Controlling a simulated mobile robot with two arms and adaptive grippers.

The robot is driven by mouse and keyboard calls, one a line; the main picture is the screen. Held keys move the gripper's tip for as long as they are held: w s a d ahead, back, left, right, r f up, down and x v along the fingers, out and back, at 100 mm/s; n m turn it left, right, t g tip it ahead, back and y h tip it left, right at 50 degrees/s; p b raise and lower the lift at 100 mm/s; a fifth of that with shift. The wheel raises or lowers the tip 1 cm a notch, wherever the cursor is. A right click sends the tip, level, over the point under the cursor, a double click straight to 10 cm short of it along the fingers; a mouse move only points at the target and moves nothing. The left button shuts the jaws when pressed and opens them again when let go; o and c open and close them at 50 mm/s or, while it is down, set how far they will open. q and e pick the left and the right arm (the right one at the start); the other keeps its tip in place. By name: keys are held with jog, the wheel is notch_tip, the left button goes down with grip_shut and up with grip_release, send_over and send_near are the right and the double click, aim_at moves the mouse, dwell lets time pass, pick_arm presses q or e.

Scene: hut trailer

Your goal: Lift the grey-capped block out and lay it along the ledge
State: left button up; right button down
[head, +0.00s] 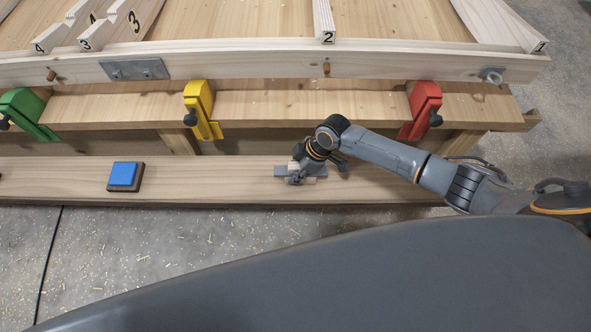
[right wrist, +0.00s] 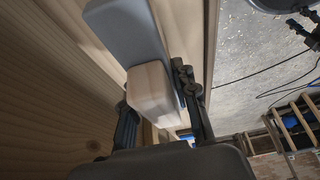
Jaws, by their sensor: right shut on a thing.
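The grey-capped block (head: 285,171) is at the front wooden ledge (head: 225,178), right of its middle, and lies lengthwise along it. My right gripper (head: 318,171) is shut on the block from above. In the right wrist view the block's grey part (right wrist: 127,32) and pale wooden part (right wrist: 150,86) show between the two dark fingers (right wrist: 160,112). The gripper hides part of the block in the head view. I cannot tell whether the block touches the ledge. My left gripper is not in view.
A blue pad on a dark base (head: 123,175) sits on the ledge to the left. Green (head: 22,108), yellow (head: 198,103) and red (head: 424,105) clamps hang on the beam behind. Numbered slats (head: 325,20) lie farther back. The ledge between pad and gripper is clear.

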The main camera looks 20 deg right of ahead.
jog(key=shift+f, duration=0.25)
jog(key=c, duration=1)
grip_release()
jog(key=shift+o, duration=0.2)
jog(key=shift+r, duration=0.15)
notch_tip(320, 180, up, 30)
jog(key=p, duration=2.7)
jog(key=shift+r, duration=0.15)
